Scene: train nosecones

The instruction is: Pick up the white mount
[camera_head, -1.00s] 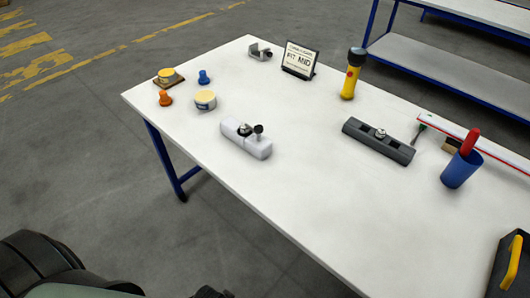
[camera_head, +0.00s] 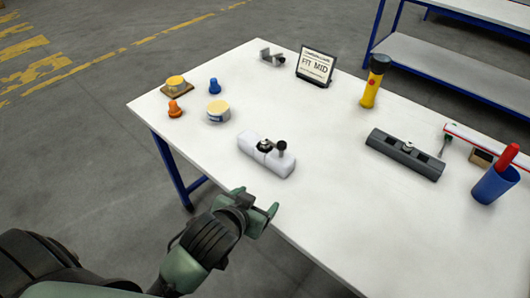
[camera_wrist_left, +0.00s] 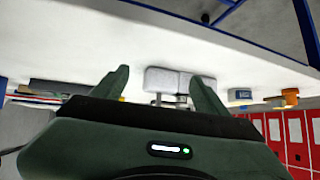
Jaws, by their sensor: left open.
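The white mount (camera_head: 266,157) lies on the white table, a long block with a dark knob and fitting on top. In the left wrist view the white mount (camera_wrist_left: 165,80) appears beyond and between the two fingers, apart from them. My left gripper (camera_head: 258,205) is open and empty near the table's front edge, short of the mount in the head view. It also fills the lower part of the left wrist view (camera_wrist_left: 160,88). My right gripper is not in view.
A dark grey mount (camera_head: 405,156) lies to the right, near a blue cup (camera_head: 494,184). A yellow flashlight (camera_head: 374,82) and a "FIT MID" sign (camera_head: 315,66) stand behind. A round tin (camera_head: 218,111) and orange cone (camera_head: 175,109) are left. The table front is clear.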

